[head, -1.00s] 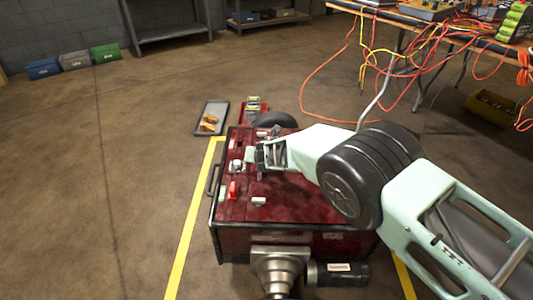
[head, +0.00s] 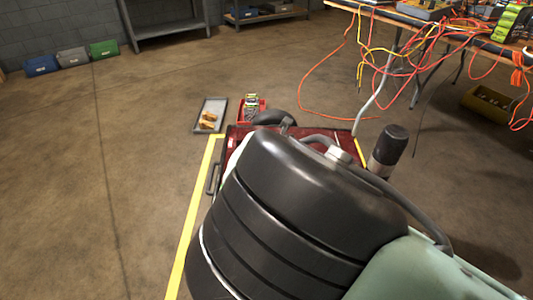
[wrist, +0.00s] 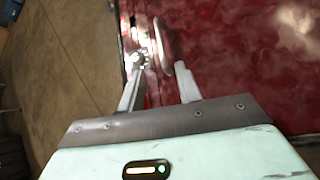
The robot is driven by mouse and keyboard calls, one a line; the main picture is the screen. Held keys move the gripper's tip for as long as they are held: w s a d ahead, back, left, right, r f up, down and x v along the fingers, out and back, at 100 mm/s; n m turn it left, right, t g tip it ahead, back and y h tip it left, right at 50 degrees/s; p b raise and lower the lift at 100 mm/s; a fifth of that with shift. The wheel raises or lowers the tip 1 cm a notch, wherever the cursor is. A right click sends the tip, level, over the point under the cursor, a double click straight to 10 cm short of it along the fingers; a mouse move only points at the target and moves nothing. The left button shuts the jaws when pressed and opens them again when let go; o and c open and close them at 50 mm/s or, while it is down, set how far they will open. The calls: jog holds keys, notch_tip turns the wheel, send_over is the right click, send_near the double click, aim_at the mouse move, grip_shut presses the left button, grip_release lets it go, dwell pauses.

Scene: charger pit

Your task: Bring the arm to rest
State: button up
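My gripper (wrist: 158,75) shows in the wrist view with its two grey fingers apart and nothing visible held between them. It is over the left edge of the dark red chest (wrist: 255,60). A silvery fitting is close to the left fingertip; I cannot tell whether they touch. In the head view my arm is folded close to the camera, and its big black joint hides my gripper and most of the chest (head: 350,150). Only the chest's far edge and a bit of its left side show there.
A grey tray (head: 221,106) with orange-brown pieces lies on the floor beyond the chest. A cable-strewn table (head: 440,22) stands at the upper right, with an orange cable on the floor below. The floor at left is clear.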

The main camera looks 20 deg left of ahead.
jog(key=shift+s+d+r, duration=0.25)
jog(key=shift+s+r, duration=0.15)
jog(key=s+d+r+m+g+h, duration=0.1)
jog(key=d+r+m+h, duration=0.15)
jog(key=d+m, duration=0.6)
jog(key=s+d+r+m+g+h, duration=0.1)
jog(key=d+r+m, duration=0.3)
jog(key=d+m, duration=0.45)
jog(key=s+d+r+m+g, duration=0.2)
jog(key=s+d+r+m, duration=0.3)
jog(key=s, duration=0.4)
jog(key=s+d+r+m+g, duration=0.2)
jog(key=s+d+r+m, duration=0.3)
jog(key=s, duration=0.4)
jog(key=s+d+r+m+g, duration=0.2)
jog(key=s+d+r+m, duration=0.15)
jog(key=s+d, duration=0.45)
notch_tip(320, 180, up, 33)
jog(key=a+p, duration=0.1)
jog(key=p, duration=3.3)
jog(key=shift+s+a+m+h, duration=0.15)
jog(key=shift+s+m+h, duration=0.2)
